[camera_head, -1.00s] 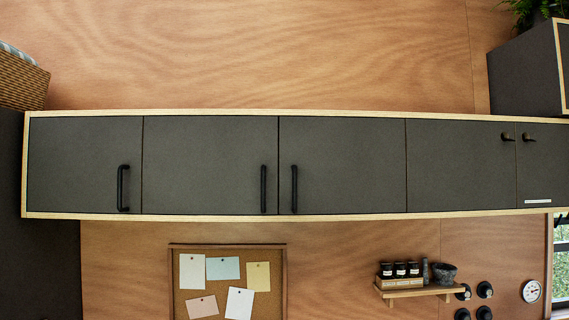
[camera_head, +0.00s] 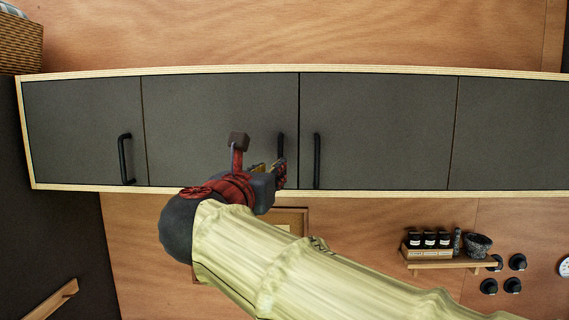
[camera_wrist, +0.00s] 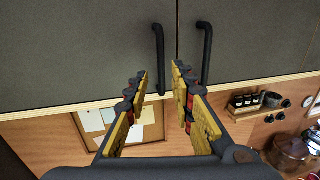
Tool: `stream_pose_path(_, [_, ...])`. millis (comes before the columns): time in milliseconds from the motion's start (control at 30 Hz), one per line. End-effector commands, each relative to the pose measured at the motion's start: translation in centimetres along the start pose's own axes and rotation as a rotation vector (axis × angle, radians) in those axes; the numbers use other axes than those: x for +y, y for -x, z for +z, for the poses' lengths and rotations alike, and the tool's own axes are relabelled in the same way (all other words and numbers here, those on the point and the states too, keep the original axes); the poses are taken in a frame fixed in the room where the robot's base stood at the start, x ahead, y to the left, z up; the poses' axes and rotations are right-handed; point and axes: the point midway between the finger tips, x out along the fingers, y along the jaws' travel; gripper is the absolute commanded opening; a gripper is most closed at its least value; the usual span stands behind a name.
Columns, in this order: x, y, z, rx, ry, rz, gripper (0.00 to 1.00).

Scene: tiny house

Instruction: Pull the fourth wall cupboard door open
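A row of dark grey wall cupboard doors has black vertical bar handles; which one counts as fourth is not marked. My gripper (camera_head: 270,168) is at the lower right part of the second door from the left (camera_head: 215,115), by its handle (camera_head: 281,147). In the wrist view my gripper (camera_wrist: 160,76) is open, and this handle (camera_wrist: 158,55) shows between the fingertips; I cannot tell whether they surround it or stop short. The neighbouring door (camera_head: 385,130) has its handle (camera_head: 317,160) just to the right. The doors in view look shut.
The pale wooden cupboard edge (camera_head: 370,193) runs below the doors. A pinboard (camera_wrist: 152,125) hangs underneath, mostly hidden by my arm in the head view. A small shelf with jars (camera_head: 440,262) is at the lower right.

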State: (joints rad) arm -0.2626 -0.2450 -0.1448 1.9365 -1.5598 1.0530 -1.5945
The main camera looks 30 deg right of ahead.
Motion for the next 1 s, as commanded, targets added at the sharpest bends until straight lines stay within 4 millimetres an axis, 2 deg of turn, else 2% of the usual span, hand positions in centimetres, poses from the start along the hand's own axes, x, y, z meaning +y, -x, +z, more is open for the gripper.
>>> stream_pose_path(167, [-0.1,-1.7,0.1,0.001,0.008,-0.005,0.25])
stream_pose_path(533, [-0.1,-6.8,0.1,0.002,0.004,-0.003,0.25])
stream_pose_path(700, [0.0,-7.6,0.0,0.002,0.003,-0.001,0.25])
stream_pose_path(933, [0.0,-7.7,-0.1,0.002,0.003,0.0,0.25])
stream_pose_path(1000, [0.0,-7.7,-0.1,0.002,0.003,0.0,0.22])
